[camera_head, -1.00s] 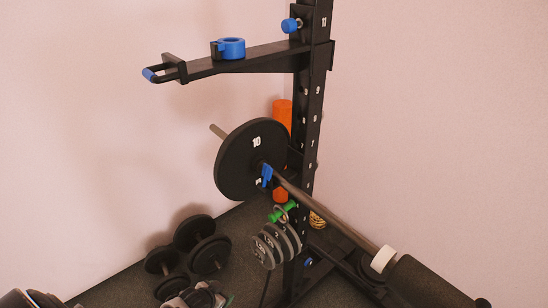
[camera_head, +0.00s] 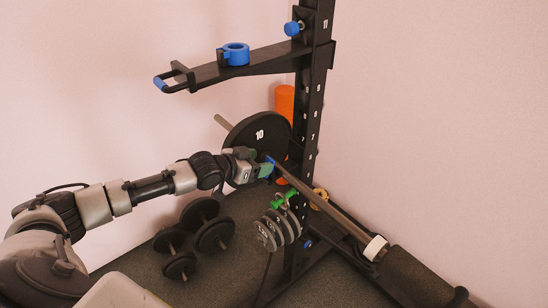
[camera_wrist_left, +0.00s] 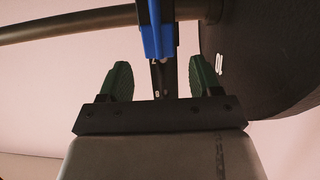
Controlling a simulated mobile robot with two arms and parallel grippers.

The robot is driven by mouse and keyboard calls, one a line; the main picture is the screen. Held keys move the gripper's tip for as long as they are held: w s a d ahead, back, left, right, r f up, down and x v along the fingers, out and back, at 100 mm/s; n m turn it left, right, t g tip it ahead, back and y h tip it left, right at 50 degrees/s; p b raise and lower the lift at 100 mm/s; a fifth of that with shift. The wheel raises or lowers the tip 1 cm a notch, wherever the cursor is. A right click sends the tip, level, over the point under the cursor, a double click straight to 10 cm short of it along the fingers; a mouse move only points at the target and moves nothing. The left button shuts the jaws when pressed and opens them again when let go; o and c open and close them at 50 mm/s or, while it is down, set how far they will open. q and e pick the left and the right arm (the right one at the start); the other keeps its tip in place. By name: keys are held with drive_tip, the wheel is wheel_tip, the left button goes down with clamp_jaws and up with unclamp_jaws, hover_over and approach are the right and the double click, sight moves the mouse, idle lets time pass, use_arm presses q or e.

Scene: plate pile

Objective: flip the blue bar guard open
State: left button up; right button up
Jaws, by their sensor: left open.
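The blue bar guard (camera_head: 271,164) is at the bar beside the black weight plate, in front of the rack post. In the left wrist view the blue guard (camera_wrist_left: 157,30) stands upright across the bar, ahead of my fingers and roughly centred between them. My left gripper (camera_head: 266,171) has reached the guard from the left, its green fingertips close by it. In its wrist view my left gripper (camera_wrist_left: 161,80) is open, with nothing between its fingers. I cannot tell whether it touches the guard. My right gripper is not in view.
The black plate marked 10 (camera_head: 258,134) is close behind my left gripper. The black rack post (camera_head: 312,105) stands just right of the guard. Grey small plates (camera_head: 275,230) hang below. Dumbbells (camera_head: 207,225) lie on the floor. A rack arm (camera_head: 263,63) juts out above.

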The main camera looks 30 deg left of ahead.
sight(269, 160)
use_arm(q)
drive_tip(key=x, duration=0.6)
drive_tip(key=shift+w+d, duration=0.1)
drive_tip(key=shift+w, duration=0.15)
clamp_jaws()
drive_tip(key=shift+s, duration=0.1)
